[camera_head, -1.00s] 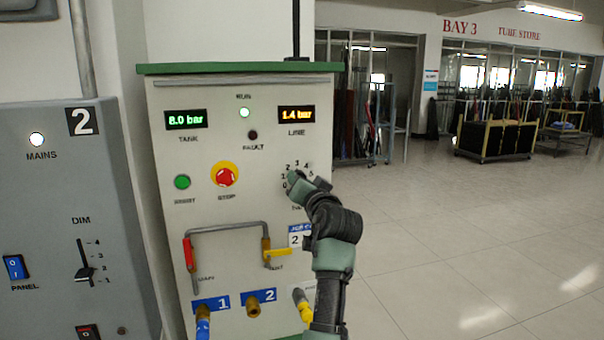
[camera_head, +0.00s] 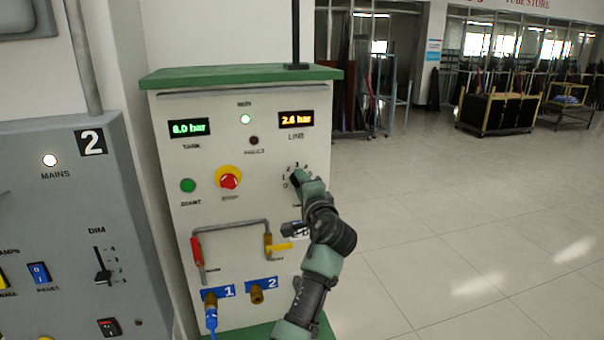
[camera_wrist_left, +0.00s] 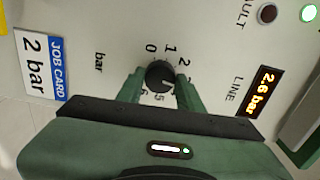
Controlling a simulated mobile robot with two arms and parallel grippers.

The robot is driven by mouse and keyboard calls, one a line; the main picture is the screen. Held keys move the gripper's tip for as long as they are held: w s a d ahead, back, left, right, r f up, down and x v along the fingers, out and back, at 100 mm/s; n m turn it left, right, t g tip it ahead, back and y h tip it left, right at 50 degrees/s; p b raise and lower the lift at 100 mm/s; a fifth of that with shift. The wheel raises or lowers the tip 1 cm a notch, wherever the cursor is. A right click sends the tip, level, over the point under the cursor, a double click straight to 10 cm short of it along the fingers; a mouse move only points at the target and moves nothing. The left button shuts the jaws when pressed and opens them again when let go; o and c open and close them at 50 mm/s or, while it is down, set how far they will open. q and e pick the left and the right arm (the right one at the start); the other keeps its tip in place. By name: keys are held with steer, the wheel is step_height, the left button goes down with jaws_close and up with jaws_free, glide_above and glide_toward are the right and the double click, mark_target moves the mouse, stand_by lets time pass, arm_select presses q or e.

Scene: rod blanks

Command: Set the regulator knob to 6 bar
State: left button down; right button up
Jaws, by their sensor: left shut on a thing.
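The regulator knob (camera_wrist_left: 160,74) is small, round and black, set in a printed scale on the pale panel. My left gripper (camera_wrist_left: 161,84) is shut on the knob, one green finger on each side. In the head view the gripper (camera_head: 304,178) covers most of the knob. The LINE display (camera_head: 296,119) reads 2.6 bar in orange, also in the wrist view (camera_wrist_left: 263,92). My right gripper is out of view.
The TANK display (camera_head: 189,128) reads 8.0 bar. A job card (camera_wrist_left: 45,65) reads 2 bar. A red stop button (camera_head: 229,178), a green start button (camera_head: 188,186) and red and yellow valve handles (camera_head: 279,247) are on the same panel. Open floor lies right.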

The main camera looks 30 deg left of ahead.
arm_select(q)
steer(key=shift+a+r+m+p, duration=0.15)
steer(key=shift+m+p, duration=0.5)
steer(key=shift+m, duration=3.05)
steer(key=shift+d+r+m+p, duration=0.15)
steer(key=shift+m+p, duration=0.5)
steer(key=shift+m, duration=3.05)
steer(key=shift+a+r+m+p, duration=0.2)
steer(key=shift+m+p, duration=0.45)
steer(key=shift+m, duration=3.05)
steer(key=c, duration=1.1)
jaws_free()
steer(key=shift+o, duration=0.9)
steer(key=shift+w+f, duration=0.1)
steer(key=shift+f, duration=0.25)
